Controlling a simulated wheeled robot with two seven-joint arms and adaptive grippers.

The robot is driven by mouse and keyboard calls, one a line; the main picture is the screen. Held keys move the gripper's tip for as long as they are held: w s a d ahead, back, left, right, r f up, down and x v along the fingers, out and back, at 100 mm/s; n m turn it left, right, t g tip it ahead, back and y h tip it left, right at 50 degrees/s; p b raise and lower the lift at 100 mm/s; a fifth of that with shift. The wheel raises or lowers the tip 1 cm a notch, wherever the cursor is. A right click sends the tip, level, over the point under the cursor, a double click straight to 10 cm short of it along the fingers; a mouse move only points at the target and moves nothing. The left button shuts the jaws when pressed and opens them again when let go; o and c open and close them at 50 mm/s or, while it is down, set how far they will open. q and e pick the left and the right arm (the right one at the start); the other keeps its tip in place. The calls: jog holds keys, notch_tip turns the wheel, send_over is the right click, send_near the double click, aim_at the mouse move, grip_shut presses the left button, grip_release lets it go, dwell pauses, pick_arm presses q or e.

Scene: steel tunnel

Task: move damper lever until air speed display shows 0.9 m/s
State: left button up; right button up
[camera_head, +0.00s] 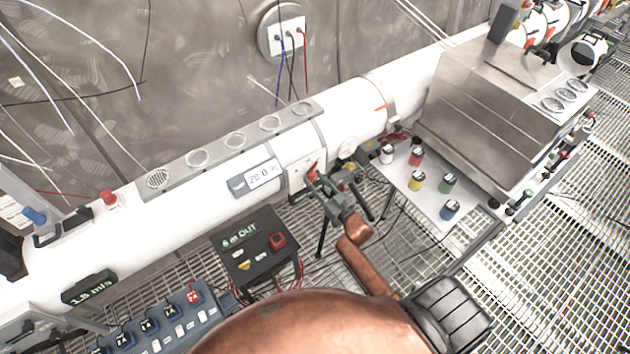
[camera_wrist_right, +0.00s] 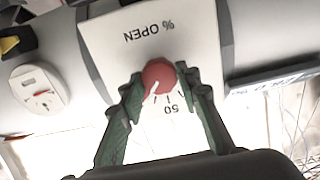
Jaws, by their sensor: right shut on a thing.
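The damper lever has a red knob (camera_head: 312,168) on a white plate (camera_head: 297,172) fixed to the white duct. In the right wrist view the red knob (camera_wrist_right: 159,75) sits over a scale lettered "% OPEN" with a 50 mark, which appears upside down. My right gripper (camera_head: 320,182) is shut on the knob; its green-padded fingers (camera_wrist_right: 160,88) are on both sides of it. The lever's shaft is mostly hidden. The air speed display (camera_head: 89,288), a dark box at the lower left, reads about 1.5 m/s. My left gripper is not in view.
A grey display (camera_head: 256,178) on the duct reads about 28.0. A black box (camera_head: 262,250) with a red button stands below the duct. Loose wires hang nearby.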

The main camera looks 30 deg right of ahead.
jog(key=c, duration=0.5)
jog(key=shift+n, duration=0.4)
jog(key=n+b, duration=0.1)
jog(key=n, duration=0.3)
jog(key=shift+f, duration=0.1)
jog(key=shift+a+n+b, duration=0.1)
jog(key=shift+n+b, duration=0.7)
jog(key=shift+n, duration=1.7)
jog(key=o, duration=1.2)
